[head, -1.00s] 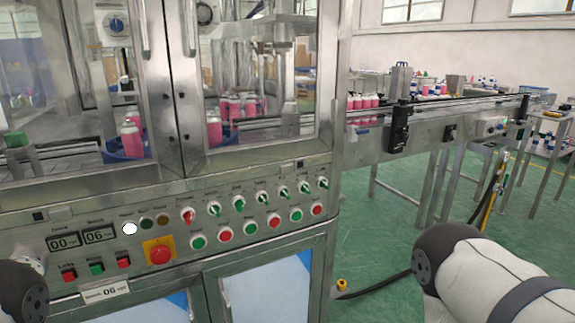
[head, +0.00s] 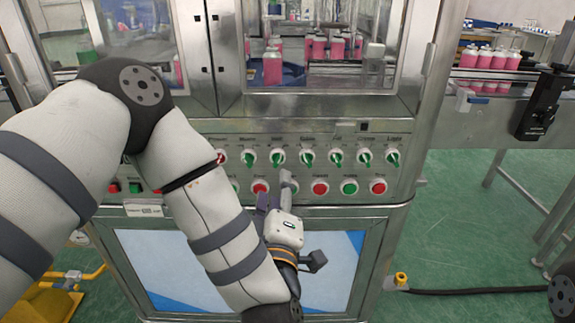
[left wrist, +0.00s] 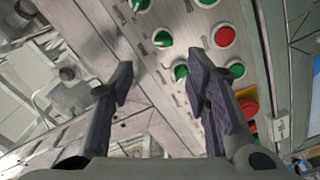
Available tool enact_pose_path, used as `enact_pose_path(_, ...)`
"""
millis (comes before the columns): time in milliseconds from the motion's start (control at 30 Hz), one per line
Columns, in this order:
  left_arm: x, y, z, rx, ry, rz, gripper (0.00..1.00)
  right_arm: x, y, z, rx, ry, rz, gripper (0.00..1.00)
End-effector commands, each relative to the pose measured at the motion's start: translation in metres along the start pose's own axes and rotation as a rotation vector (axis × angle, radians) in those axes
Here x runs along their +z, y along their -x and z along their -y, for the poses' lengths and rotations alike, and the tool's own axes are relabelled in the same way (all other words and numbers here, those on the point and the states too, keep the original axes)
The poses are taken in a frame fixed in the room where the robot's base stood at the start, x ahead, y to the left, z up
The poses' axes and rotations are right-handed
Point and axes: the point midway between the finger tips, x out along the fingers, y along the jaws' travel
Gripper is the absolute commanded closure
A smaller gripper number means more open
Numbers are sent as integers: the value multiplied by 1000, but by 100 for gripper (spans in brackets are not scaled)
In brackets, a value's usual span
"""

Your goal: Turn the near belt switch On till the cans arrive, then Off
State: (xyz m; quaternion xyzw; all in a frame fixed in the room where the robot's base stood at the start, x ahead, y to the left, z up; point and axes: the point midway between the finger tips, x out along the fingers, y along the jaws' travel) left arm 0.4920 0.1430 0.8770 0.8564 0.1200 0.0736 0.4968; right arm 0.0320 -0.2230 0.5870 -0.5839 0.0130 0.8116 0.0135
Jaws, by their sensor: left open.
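A row of rotary switches (head: 335,159) with green handles runs along the machine's front panel; their labels are too blurred to read, so I cannot tell which is the near belt switch. My left gripper (head: 277,193) is open in front of the lower button row, just below the switches. In the left wrist view, its spread fingers (left wrist: 160,85) have nothing between them, with the panel switches (left wrist: 162,39) beyond. Pink cans (head: 490,60) stand on the conveyor at the right. My right gripper is out of view.
Red and green push buttons (head: 320,188) sit close below the switches. Pink cans (head: 273,66) also stand behind the machine's glass. A red button on a yellow plate (left wrist: 247,105) shows in the left wrist view. A black cable (head: 470,291) lies on the green floor.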

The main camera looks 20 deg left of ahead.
Motion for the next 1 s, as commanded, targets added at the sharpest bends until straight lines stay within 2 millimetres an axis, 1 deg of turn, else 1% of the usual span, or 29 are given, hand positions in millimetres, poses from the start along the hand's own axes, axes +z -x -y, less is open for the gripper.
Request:
enact_pose_path(33, 2, -13, 8, -9, -1, -2, 57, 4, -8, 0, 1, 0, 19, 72)
enact_pose_path(200, 1, -57, 4, -3, -3, -1, 57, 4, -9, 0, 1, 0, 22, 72)
enact_pose_path(333, 2, -82, 5, -4, -3, 2, 57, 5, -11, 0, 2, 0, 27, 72)
enact_pose_path(400, 2, -91, 5, -4, -4, 2, 57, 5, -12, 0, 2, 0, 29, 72)
enact_pose_path(500, 2, -98, 4, -4, -5, 4, 57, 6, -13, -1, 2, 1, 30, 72)
enact_pose_path(733, 2, -100, 4, -3, -5, 4, 57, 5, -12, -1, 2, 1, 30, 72)
enact_pose_path(767, 2, -99, 4, -3, -5, 4, 59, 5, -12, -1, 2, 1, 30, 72)
enact_pose_path(800, 2, -99, 4, -3, -5, 4, 68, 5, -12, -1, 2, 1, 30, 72)
enact_pose_path(867, 2, -99, 4, -3, -5, 4, 82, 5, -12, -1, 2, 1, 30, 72)
enact_pose_path(900, 2, -99, 4, -3, -5, 5, 91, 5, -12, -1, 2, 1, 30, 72)
enact_pose_path(933, 2, -99, 4, -3, -5, 5, 97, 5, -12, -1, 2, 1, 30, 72)
enact_pose_path(967, 2, -99, 4, -3, -5, 5, 100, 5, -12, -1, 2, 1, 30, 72)
enact_pose_path(1000, 2, -99, 4, -3, -5, 5, 100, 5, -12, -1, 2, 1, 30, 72)
